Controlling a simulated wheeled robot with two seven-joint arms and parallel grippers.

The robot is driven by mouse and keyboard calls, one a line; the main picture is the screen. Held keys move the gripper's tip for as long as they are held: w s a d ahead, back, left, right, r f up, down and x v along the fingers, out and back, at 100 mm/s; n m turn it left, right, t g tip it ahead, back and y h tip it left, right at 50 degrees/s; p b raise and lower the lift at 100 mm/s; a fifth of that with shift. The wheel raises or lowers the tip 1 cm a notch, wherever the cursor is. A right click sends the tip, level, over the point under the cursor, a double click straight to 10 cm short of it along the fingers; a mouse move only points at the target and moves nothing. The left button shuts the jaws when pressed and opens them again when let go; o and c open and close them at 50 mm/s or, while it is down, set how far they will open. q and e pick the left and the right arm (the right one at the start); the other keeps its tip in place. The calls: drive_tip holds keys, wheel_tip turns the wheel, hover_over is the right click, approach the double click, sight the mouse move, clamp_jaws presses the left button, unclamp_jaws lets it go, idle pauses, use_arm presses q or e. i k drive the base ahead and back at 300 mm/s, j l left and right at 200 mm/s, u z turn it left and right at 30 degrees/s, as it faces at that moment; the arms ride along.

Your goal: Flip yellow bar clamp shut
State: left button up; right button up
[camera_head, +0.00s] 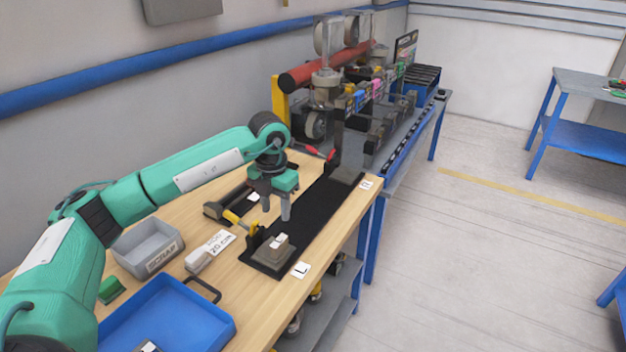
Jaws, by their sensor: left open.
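The yellow bar clamp (236,219) sits at the left edge of the black fixture plate (316,205) on the wooden table. Its yellow bar leans out to the left, away from the grey block (273,247) on the plate. A second clamp with a red handle (318,152) stands near the far end of the plate. My left gripper (276,214) is open with its fingers pointing down, just right of and above the yellow clamp. Nothing shows between its fingers. My right gripper does not show.
A blue tray (215,315), a grey scrap bin (176,245) and a labelled white block (199,261) stand on the table's left. A machine bench (398,150) with rollers adjoins the far end. Open floor lies to the right.

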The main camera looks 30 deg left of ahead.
sight(232, 217)
drive_tip(key=k+l, duration=0.75)
drive_tip(key=l, duration=0.25)
